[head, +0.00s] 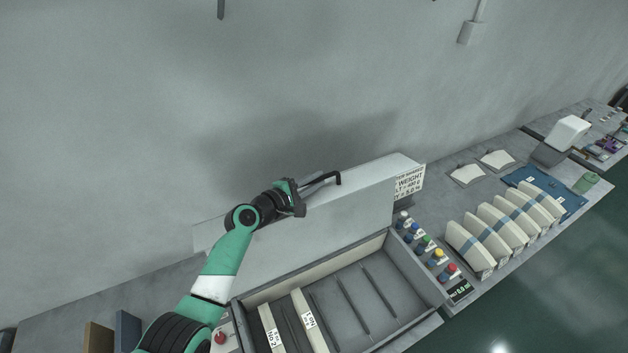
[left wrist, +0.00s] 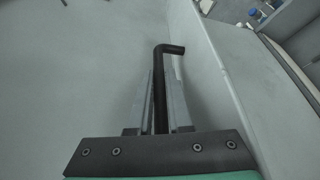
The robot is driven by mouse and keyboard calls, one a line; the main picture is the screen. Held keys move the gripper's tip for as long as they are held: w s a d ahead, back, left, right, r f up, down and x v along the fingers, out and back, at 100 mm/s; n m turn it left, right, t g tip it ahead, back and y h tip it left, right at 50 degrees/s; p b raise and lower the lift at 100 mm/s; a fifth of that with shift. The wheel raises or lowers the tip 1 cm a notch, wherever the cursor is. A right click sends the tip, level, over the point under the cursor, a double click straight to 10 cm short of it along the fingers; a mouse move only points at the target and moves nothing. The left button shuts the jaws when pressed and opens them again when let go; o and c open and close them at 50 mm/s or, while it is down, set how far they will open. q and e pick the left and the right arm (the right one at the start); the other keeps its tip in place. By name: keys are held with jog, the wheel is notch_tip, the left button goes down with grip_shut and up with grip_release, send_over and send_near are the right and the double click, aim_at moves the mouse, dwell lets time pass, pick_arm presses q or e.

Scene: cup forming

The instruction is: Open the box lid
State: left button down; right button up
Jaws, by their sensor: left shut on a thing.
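The grey box (head: 418,272) stands open on the bench, its dividers and inside showing in the head view. Its pale lid (head: 330,232) is swung up and stands steeply at the back of the box, near the wall. My left gripper (head: 299,194) is at the lid's top edge, shut on the black bent handle (head: 325,178). In the left wrist view the handle (left wrist: 161,75) lies between the two fingers of the left gripper (left wrist: 160,98), its bent end sticking out beyond them. My right gripper is in neither view.
Inside the box are two pale blocks (head: 309,320) with labels. Coloured buttons (head: 427,242) line the bench right of the box. Further right are several pale packets (head: 497,230) and a blue mat (head: 568,201). The grey wall (head: 300,80) rises close behind the lid.

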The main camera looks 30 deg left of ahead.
pick_arm(q)
jog(key=c, duration=0.8)
grip_release()
jog(key=shift+d, duration=0.1)
jog(key=shift+c, duration=0.2)
jog(key=shift+s, duration=0.1)
jog(key=shift+s+r, duration=0.15)
jog(key=shift+s, duration=0.05)
jog(key=p+v, duration=0.2)
jog(key=v, duration=0.9)
